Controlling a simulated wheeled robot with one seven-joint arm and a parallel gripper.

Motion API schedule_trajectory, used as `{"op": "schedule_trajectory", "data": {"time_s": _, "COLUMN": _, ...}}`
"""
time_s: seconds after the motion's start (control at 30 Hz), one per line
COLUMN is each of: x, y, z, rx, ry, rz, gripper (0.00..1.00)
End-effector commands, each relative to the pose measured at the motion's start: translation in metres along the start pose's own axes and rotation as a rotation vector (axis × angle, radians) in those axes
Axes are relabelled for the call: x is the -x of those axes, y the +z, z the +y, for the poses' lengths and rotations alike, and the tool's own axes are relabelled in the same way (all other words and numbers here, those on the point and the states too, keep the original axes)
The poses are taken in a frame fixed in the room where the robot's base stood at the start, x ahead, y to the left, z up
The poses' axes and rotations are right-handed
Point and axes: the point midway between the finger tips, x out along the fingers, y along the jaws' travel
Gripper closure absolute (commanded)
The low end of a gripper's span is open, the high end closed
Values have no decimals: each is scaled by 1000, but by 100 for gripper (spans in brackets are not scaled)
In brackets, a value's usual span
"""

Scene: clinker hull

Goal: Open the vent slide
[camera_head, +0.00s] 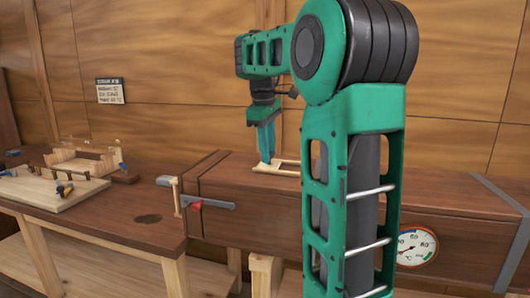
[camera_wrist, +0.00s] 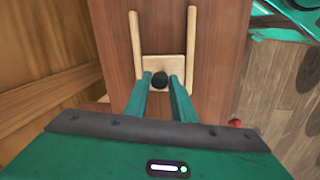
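The vent slide (camera_wrist: 177,63) is a small pale wooden plate with a round black knob (camera_wrist: 160,82). It sits between two pale rails (camera_wrist: 135,42) on top of a long brown wooden box (camera_head: 370,185), at the rails' end nearer my gripper in the wrist view. No hole shows between the rails beyond it. My gripper (camera_wrist: 163,78) points down with its green fingertips on either side of the knob. The knob about fills the gap; whether both fingers press on it cannot be told. In the head view my gripper (camera_head: 266,162) reaches down to the rails (camera_head: 286,163).
A round dial gauge (camera_head: 416,247) is on the box's front. A metal latch bar with a red part (camera_head: 197,206) sticks out at the left end. A workbench (camera_head: 130,210) with a board and tools stands left. The wooden wall (camera_head: 180,55) rises behind.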

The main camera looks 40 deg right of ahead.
Motion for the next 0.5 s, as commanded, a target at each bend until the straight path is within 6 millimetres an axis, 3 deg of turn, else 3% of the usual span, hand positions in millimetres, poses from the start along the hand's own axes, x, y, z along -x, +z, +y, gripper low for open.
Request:
{"op": "schedule_trajectory", "data": {"time_s": 0.27, "x": 0, "y": 7, "z": 2, "rx": -2, "ry": 2, "rz": 1, "gripper": 100}}
{"op": "schedule_trajectory", "data": {"time_s": 0.5, "x": -1, "y": 49, "z": 10, "rx": -3, "ry": 3, "rz": 2, "gripper": 100}}
